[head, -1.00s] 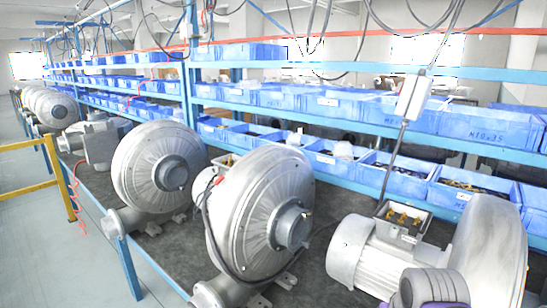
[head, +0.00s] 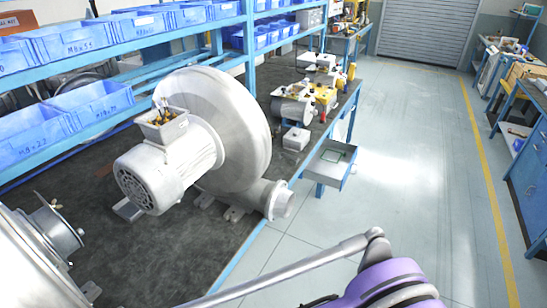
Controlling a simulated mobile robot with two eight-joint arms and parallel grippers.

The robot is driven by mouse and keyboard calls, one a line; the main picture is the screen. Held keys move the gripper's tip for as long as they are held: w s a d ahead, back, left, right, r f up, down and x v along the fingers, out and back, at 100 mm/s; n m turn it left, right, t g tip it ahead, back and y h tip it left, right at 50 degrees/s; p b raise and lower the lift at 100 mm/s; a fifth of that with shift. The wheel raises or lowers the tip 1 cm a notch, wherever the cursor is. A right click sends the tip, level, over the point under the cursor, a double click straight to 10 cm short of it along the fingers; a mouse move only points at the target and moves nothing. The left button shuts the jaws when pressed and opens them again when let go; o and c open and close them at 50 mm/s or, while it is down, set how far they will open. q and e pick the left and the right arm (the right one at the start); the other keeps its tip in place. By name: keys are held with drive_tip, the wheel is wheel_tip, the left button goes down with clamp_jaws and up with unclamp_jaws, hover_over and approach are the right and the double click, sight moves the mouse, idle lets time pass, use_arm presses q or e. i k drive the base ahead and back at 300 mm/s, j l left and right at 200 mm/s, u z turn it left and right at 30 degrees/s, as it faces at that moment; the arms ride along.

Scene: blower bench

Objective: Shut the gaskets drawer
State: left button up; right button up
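An open grey drawer (head: 343,178) sticks out from the front edge of the workbench, right of the middle in the head view. A flat greenish frame-shaped item (head: 333,155) lies in it. No name can be read on the drawer, so I cannot tell from lettering that it is the gaskets drawer. Neither of my grippers is in view. Only a purple and grey part of my own arm shows at the bottom, well apart from the drawer.
A large blower (head: 235,125) with its motor stands on the dark bench, left of the drawer. Blue bins (head: 95,105) fill the racks behind. Open floor (head: 420,170) lies right of the drawer. A blue cabinet (head: 527,180) stands at the far right.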

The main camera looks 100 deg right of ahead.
sight(332, 174)
drive_tip(key=k+l+z, duration=0.1)
drive_tip(key=k, duration=0.3)
drive_tip(key=k+l+z, duration=0.1)
drive_tip(key=k, duration=0.3)
drive_tip(key=z, duration=3.5)
drive_tip(key=i+z, duration=0.15)
drive_tip(key=i+l, duration=0.1)
drive_tip(key=i, duration=1.2)
drive_tip(key=i+l+u, duration=0.1)
drive_tip(key=i, duration=0.55)
drive_tip(key=i+l, duration=0.2)
drive_tip(key=i, duration=0.45)
